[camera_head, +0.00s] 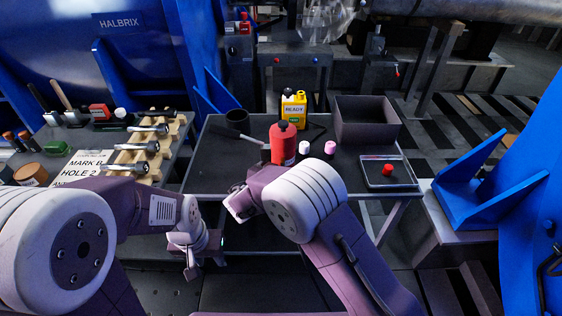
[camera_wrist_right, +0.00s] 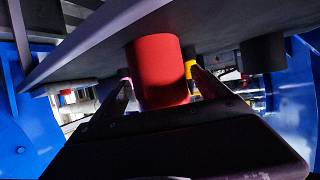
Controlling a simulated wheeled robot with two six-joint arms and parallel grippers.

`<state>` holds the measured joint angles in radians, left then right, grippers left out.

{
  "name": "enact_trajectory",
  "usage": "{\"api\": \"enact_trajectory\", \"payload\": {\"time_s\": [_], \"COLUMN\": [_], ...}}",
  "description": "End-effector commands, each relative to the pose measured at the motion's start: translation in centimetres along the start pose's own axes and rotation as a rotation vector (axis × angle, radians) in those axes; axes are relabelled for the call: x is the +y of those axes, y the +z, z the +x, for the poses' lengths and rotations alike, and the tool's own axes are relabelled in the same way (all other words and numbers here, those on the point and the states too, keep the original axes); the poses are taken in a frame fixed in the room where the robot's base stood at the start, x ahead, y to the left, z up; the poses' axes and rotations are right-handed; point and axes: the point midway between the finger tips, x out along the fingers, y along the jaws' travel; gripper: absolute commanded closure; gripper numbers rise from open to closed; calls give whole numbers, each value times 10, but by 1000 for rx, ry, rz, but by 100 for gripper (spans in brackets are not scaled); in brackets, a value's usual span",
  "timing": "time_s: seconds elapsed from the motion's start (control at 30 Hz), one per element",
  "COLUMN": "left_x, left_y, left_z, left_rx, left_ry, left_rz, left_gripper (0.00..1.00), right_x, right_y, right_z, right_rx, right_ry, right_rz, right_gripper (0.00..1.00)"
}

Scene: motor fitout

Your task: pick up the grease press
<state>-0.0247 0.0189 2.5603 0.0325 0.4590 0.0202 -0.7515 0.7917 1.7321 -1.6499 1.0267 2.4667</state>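The grease press looks to be the red upright cylinder with a black cap (camera_head: 284,145), standing on the dark table in the head view. In the right wrist view the red cylinder (camera_wrist_right: 160,70) shows between the fingertips of my right gripper (camera_wrist_right: 159,84), which is open. I see no clear contact; how far the fingers reach around it is hard to tell. In the head view my right wrist hides the right fingers. My left gripper (camera_head: 204,262) hangs low in front of the table, empty, its fingertips apart.
Beside the cylinder are a yellow bottle (camera_head: 293,108), small white and pink pieces (camera_head: 330,147), a black cup (camera_head: 237,118) and a dark open bin (camera_head: 367,122). A tray (camera_head: 405,178) with a red knob lies right. The left bench carries bolts (camera_head: 148,147) and a sign (camera_head: 85,166).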

Motion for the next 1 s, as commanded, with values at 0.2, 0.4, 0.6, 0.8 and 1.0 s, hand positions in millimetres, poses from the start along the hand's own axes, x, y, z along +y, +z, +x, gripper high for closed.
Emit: {"api": "enact_trajectory", "payload": {"time_s": [0.2, 0.4, 0.6, 0.8, 1.0], "left_x": [0, 0, 0, 0, 0], "left_y": [0, 0, 0, -1, -2], "left_z": [0, 0, -1, -7, -14], "left_rx": [0, 0, 0, 0, 0], "left_ry": [0, 0, 0, 0, 0], "left_rz": [0, 0, 0, 0, 0], "left_gripper": [64, 64, 64, 64, 64], "right_x": [0, -1, -1, -1, -1], "right_y": [0, -4, -6, -22, -42], "right_z": [0, 0, -1, -8, -16], "right_rx": [0, 7, 7, 8, 8], "right_ry": [0, -1, -1, -2, -1], "right_rz": [0, 4, 4, 6, 6], "right_gripper": [75, 100, 100, 100, 100]}}
